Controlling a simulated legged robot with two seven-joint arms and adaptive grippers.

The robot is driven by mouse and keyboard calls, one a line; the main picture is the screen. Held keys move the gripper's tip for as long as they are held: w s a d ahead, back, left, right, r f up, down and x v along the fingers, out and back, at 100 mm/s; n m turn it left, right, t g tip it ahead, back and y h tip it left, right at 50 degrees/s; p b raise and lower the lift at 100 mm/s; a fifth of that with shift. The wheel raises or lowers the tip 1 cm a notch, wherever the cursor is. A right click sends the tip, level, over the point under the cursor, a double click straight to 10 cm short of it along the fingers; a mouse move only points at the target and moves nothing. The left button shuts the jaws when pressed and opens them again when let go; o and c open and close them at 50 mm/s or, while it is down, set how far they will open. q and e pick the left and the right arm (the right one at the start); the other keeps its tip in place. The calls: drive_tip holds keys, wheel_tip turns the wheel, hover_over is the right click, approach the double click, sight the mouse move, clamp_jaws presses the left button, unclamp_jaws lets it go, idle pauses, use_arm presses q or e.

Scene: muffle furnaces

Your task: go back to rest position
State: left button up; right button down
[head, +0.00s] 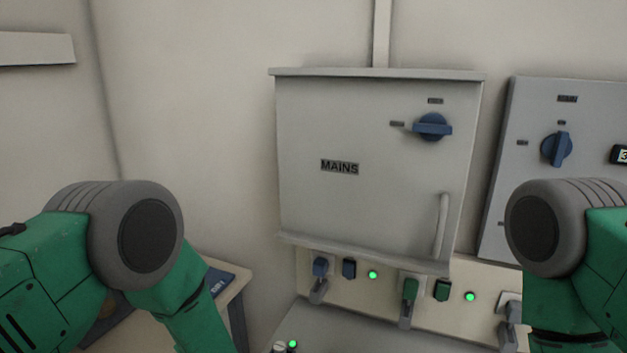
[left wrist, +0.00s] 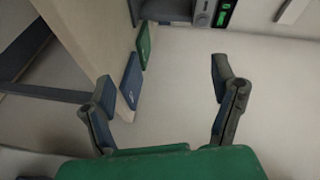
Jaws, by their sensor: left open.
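My left gripper (left wrist: 163,90) shows in the left wrist view with its two dark fingers spread wide and nothing between them. Beyond it are a pale floor or wall surface and the edge of a pale bench. In the head view my left arm comes in from the left and bends down, and its gripper is out of the picture. My right arm comes in from the right, and its gripper is also out of the picture.
A grey MAINS cabinet (head: 350,200) with a blue rotary switch (head: 432,126) hangs on the wall. A second switch panel (head: 530,110) is to its right. Below is a panel with plugs and green lights (head: 385,290). A small table (head: 238,285) stands at lower left.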

use_arm(q)
drive_tip(key=s+a+f+n+g+h+b, duration=0.15)
drive_tip(key=s+f+g+h+b, duration=0.3)
drive_tip(key=s+f+h, duration=0.85)
drive_tip(key=s+d+f+n+g+b, duration=0.1)
drive_tip(key=s+f+n+g, duration=0.1)
drive_tip(key=s, duration=0.9)
drive_tip(key=s+d+f+n+g+y+b, duration=0.1)
drive_tip(key=s+f+g, duration=0.3)
drive_tip(key=s, duration=0.8)
drive_tip(key=shift+f+n, duration=0.35)
drive_tip(key=shift+f, duration=0.5)
